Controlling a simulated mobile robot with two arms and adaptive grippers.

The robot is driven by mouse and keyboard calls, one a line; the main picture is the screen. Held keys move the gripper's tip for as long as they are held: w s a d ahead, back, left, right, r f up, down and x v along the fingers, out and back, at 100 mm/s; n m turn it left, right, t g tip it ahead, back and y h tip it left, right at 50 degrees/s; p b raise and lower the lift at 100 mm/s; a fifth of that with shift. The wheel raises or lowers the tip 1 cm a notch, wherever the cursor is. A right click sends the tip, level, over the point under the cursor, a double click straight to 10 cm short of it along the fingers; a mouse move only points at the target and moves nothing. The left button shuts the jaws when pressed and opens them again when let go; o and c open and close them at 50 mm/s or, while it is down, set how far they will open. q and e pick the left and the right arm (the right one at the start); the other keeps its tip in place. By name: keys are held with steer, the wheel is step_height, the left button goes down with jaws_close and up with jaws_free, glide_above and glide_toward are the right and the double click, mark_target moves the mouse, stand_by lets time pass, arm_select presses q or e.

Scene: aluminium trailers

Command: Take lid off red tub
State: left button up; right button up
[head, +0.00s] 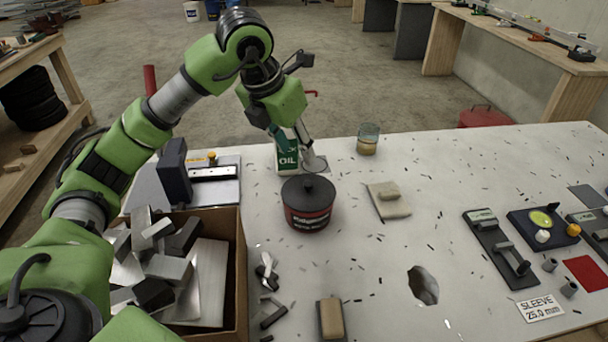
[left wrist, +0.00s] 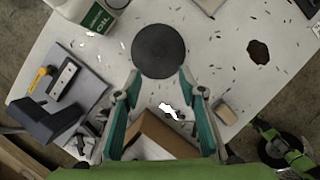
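The red tub (head: 308,217) stands upright on the white table, with its black round lid (head: 294,190) on top. In the left wrist view the lid (left wrist: 158,48) shows from above as a dark disc, just beyond the fingertips. My left gripper (head: 300,154) is above and behind the tub in the head view, beside the oil can, and apart from the lid. Its teal fingers (left wrist: 160,84) are spread with nothing between them. I do not see my right gripper in the head view.
The oil can (head: 287,158) stands close behind the tub. A cardboard box (head: 241,270) of metal offcuts is at front left. A glass jar (head: 368,140), a rag (head: 388,200) and a brush (head: 331,319) lie around. Table right of the tub is mostly clear, with scattered shavings.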

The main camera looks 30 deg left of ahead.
mark_target(309, 183)
arm_select(q)
steer(key=p+x, duration=0.1)
steer(key=x, duration=0.6)
steer(key=shift+a+f, duration=0.15)
steer(key=shift+w+f, duration=0.25)
steer(key=shift+f, duration=0.25)
steer(key=p+x, duration=0.2)
steer(key=x, duration=0.2)
steer(key=shift+s+f, duration=0.1)
steer(key=shift+f, duration=0.4)
steer(key=c, duration=1)
arm_select(e)
steer(key=s+r, duration=0.2)
steer(key=r, duration=0.1)
steer(key=shift+s+d, duration=0.25)
steer(key=shift+d, duration=0.15)
